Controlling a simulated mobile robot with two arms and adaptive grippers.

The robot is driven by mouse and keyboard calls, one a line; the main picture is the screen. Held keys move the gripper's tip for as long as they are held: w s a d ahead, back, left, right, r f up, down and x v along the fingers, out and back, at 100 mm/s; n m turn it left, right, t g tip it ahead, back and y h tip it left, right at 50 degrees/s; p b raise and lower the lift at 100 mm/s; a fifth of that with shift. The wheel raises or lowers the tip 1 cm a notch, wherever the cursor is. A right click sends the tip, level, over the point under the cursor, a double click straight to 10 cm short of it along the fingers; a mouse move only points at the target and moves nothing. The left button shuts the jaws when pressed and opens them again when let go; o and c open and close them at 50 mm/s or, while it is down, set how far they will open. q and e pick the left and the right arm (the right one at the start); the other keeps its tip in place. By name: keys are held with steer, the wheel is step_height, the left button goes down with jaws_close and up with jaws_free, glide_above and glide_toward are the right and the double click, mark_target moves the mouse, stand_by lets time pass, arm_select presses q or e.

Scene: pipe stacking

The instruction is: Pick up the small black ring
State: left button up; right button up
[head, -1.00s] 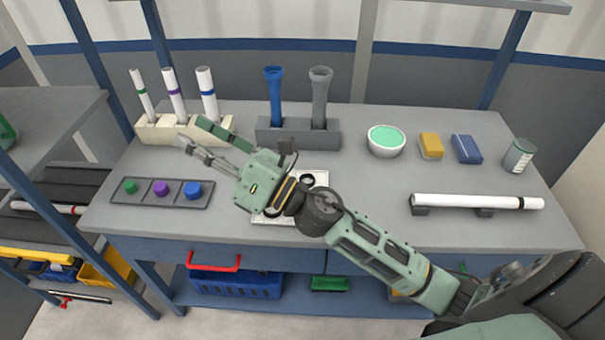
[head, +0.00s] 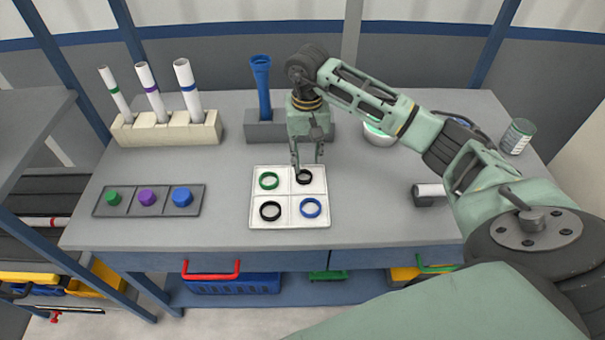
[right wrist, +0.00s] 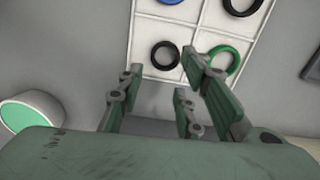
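The small black ring (head: 304,177) lies in the back right compartment of a white four-part tray (head: 252,210). It also shows in the right wrist view (right wrist: 165,55). The tray also holds a green ring (head: 269,181), a larger black ring (head: 270,211) and a blue ring (head: 311,207). My right gripper (head: 307,161) points down just behind and above the small black ring. In the right wrist view its fingers (right wrist: 163,72) are spread and empty, and the small ring lies beyond the gap between them. My left gripper is not in view.
A cream rack (head: 165,135) with white tubes stands at the back left. A grey holder (head: 262,130) with a blue pipe stands behind my gripper. A grey tray (head: 150,212) with coloured knobs lies left. A white bowl (head: 380,138) is partly hidden by my arm.

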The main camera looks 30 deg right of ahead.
mark_target(306, 179)
step_height(306, 179, down, 6)
steer(key=shift+s+a+r+p, duration=0.15)
steer(key=shift+r+p, duration=0.05)
steer(key=shift+p, duration=0.8)
steer(key=shift+f, duration=0.3)
steer(key=shift+c, duration=0.5)
steer(key=c, duration=0.4)
